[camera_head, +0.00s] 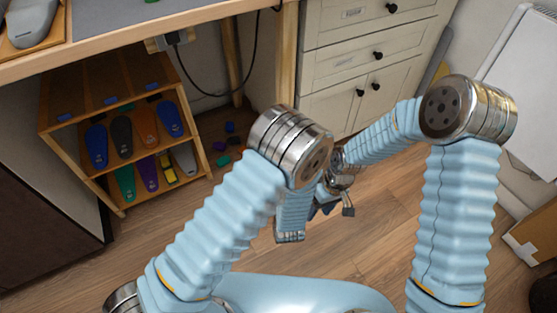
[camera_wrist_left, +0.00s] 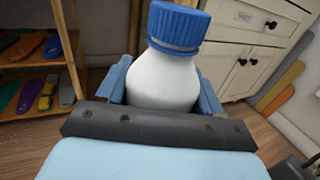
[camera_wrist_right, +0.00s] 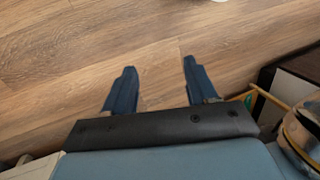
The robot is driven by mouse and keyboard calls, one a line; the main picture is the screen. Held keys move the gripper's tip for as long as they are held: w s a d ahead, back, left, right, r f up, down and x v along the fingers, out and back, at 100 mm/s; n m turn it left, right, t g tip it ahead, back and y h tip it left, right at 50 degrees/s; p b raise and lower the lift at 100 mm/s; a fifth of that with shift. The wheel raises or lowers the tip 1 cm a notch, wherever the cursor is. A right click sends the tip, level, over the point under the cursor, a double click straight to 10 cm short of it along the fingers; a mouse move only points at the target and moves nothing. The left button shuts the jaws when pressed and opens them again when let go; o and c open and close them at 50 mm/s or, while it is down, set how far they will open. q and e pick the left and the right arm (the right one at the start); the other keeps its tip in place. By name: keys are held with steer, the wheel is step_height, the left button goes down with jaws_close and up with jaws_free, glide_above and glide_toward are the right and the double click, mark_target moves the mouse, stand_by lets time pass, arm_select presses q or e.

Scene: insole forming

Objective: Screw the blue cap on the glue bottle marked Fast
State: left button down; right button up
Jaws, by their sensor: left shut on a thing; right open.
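A white glue bottle (camera_wrist_left: 165,80) stands between the fingers of my left gripper (camera_wrist_left: 161,88) in the left wrist view. The gripper is shut on its body. A blue ribbed cap (camera_wrist_left: 178,24) sits on top of the bottle; I cannot tell how tightly it is screwed. No marking shows on the side I see. In the head view the bottle and my left fingers are hidden by my arm. My right gripper (camera_wrist_right: 159,76) is open and empty above the floor in the right wrist view. It also shows near the left hand in the head view (camera_head: 332,209).
A wooden shelf (camera_head: 100,105) with several coloured insoles stands at the left under a wooden table (camera_head: 170,25). Pale drawers and cupboards (camera_head: 335,65) stand behind. A cardboard box (camera_head: 530,240) is at the right. The wooden floor (camera_head: 370,235) around the hands is largely clear.

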steer(key=w+a+r+n+h, duration=0.2)
steer(key=w+r+n, duration=0.3)
steer(key=r, duration=0.8)
steer(key=w+a+r+n, duration=0.1)
steer(key=a+r, duration=0.2)
steer(key=r, duration=0.1)
steer(key=w+a+r+n+t, duration=0.1)
steer(key=a+r+n, duration=0.1)
steer(key=a+r, duration=0.2)
steer(key=a+r+n+t, duration=0.1)
steer(key=a+r, duration=0.2)
steer(key=r, duration=0.2)
steer(key=shift+w+a+r+n+h, duration=0.2)
steer(key=shift+w+n+h, duration=0.1)
steer(key=shift+w, duration=0.1)
steer(key=shift+f, duration=0.1)
steer(key=shift+f, duration=4)
